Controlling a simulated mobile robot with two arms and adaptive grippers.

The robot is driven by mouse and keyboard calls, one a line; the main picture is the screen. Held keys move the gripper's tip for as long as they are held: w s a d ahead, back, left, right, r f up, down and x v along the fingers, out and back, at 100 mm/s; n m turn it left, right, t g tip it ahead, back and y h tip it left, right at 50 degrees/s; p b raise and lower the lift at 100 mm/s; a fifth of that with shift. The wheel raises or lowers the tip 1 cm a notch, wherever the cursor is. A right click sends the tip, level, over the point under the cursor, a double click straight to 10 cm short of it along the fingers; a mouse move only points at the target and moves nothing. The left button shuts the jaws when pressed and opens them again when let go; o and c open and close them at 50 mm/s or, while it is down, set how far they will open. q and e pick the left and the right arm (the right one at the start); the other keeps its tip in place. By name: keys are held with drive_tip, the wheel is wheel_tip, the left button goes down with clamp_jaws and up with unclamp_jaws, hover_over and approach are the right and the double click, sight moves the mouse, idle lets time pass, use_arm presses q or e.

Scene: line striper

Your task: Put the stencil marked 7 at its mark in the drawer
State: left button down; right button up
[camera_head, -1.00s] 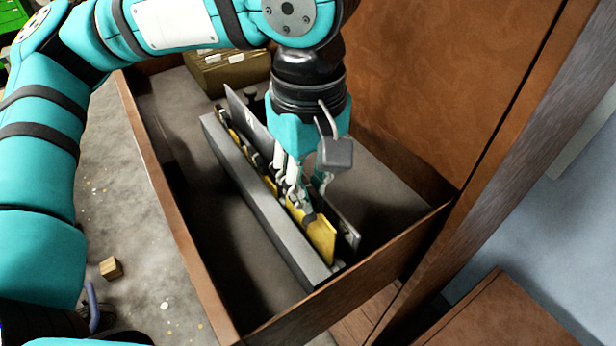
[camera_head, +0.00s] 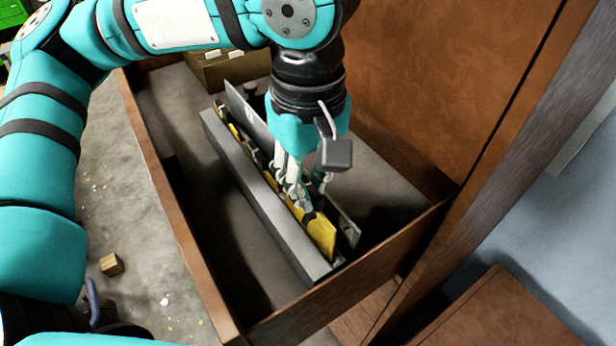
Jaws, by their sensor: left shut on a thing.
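My left gripper (camera_head: 302,195) points down into the open drawer (camera_head: 180,215) and is shut on a yellow stencil (camera_head: 318,232). The stencil stands on edge in a long grey rack (camera_head: 258,205), between the rack's near wall and a tall grey plate (camera_head: 246,112). The plate has a small light mark near its far end, too small to read. No number shows on the yellow stencil. My fingers hide the middle of the rack and much of the stencil. My right gripper is not in view.
A box with white labels (camera_head: 228,70) sits at the drawer's far end. A brown wooden panel (camera_head: 430,90) rises to the right. A small wooden block (camera_head: 111,264) lies on the grey floor at left.

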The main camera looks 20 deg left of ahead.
use_arm(q)
drive_tip(key=shift+f, duration=1.5)
drive_tip(key=shift+f+b, duration=0.5)
drive_tip(key=shift+f, duration=0.9)
drive_tip(key=c, duration=1.3)
unclamp_jaws()
drive_tip(key=shift+o, duration=0.4)
drive_tip(key=shift+o, duration=1.1)
